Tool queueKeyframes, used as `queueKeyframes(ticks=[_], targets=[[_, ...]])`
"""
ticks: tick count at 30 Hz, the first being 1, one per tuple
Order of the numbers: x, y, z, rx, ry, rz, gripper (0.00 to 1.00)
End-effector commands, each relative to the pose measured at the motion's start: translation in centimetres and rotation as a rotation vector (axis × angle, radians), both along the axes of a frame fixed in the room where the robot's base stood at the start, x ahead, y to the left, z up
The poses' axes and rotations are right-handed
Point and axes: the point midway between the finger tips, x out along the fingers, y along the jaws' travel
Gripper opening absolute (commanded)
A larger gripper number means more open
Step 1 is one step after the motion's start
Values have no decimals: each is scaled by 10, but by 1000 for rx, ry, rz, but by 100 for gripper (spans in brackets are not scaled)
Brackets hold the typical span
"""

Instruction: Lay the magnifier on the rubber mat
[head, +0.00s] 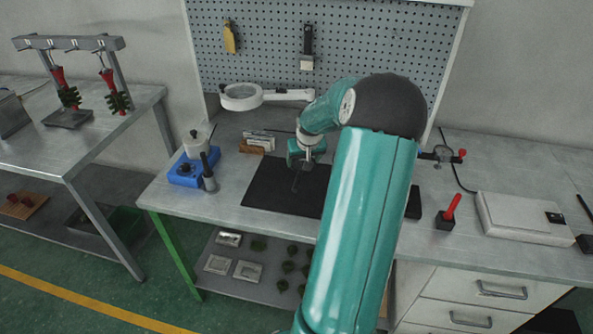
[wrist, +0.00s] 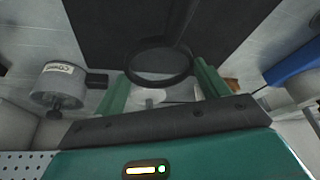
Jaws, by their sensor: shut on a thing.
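The magnifier has a round black-rimmed lens (wrist: 160,64) and a dark handle (wrist: 178,22) that points away from my gripper in the wrist view. My gripper (wrist: 163,85) is shut on the magnifier, with its green fingers on either side of the rim. The black rubber mat (wrist: 95,22) lies beyond and beneath the magnifier. In the head view my gripper (head: 305,158) is over the mat (head: 262,187), and only a thin dark outline of the magnifier (head: 296,183) shows. Whether the magnifier touches the mat, I cannot tell. My arm hides the mat's right part.
A blue-based wax pot (head: 186,172) stands left of the mat. A white ring lamp (head: 241,97) reaches over the bench behind it. A small wooden block with plates (head: 258,141) sits behind the mat. A red-handled tool (head: 449,213) and a pale box (head: 520,215) stand to the right.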

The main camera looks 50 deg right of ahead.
Motion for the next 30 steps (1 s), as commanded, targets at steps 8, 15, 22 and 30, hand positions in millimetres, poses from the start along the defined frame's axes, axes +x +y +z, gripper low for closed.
queueKeyframes(ticks=[8, 15, 22, 30], targets=[[29, -9, -34, -1, -1, 1, 45], [35, -10, -61, 1, 2, 0, 45], [35, -10, -71, -3, -2, 0, 45], [35, -10, -74, -1, 0, 0, 78]])
